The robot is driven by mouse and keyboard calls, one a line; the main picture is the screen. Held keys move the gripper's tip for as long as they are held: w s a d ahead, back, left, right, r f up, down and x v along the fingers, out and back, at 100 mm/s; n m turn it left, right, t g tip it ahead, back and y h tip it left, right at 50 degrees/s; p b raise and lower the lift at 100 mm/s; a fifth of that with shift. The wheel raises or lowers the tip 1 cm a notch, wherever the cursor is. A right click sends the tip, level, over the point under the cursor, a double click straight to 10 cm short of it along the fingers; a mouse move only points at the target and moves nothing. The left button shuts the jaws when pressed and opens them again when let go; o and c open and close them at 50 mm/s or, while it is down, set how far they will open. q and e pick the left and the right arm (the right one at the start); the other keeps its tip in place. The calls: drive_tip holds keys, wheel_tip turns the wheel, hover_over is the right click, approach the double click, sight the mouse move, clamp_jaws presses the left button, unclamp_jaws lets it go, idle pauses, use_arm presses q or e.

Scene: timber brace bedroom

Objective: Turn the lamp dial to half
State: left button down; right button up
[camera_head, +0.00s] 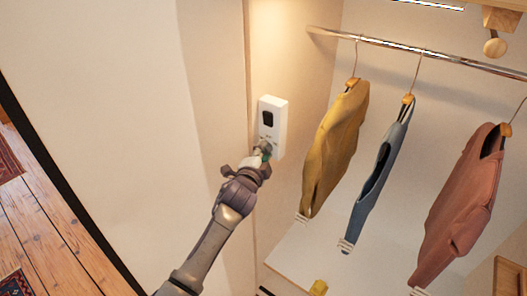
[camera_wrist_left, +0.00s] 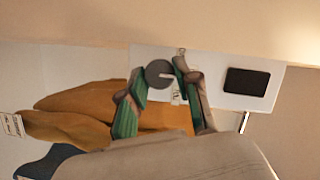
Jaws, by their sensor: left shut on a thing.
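A white wall panel (camera_head: 281,112) with a dark rectangle near its top is fixed to the wall left of the closet. My left gripper (camera_head: 263,151) reaches up to its lower part and covers the dial there. In the left wrist view the grey round dial (camera_wrist_left: 157,73) with a pale notch shows on the panel (camera_wrist_left: 222,53). The green-padded fingers of the left gripper (camera_wrist_left: 160,78) stand on both sides of the dial, shut on it. The dial's scale is mostly hidden. The right gripper is not in view.
Yellow (camera_head: 335,145), blue (camera_head: 378,175) and red (camera_head: 462,205) garments hang from a metal rail (camera_head: 420,51) right of the panel. A pale shelf (camera_head: 315,258) lies below them. A blank pale wall surface (camera_head: 110,100) fills the left.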

use_arm(q)
drive_tip(key=c, duration=0.8)
unclamp_jaws()
drive_tip(key=v, duration=1.2)
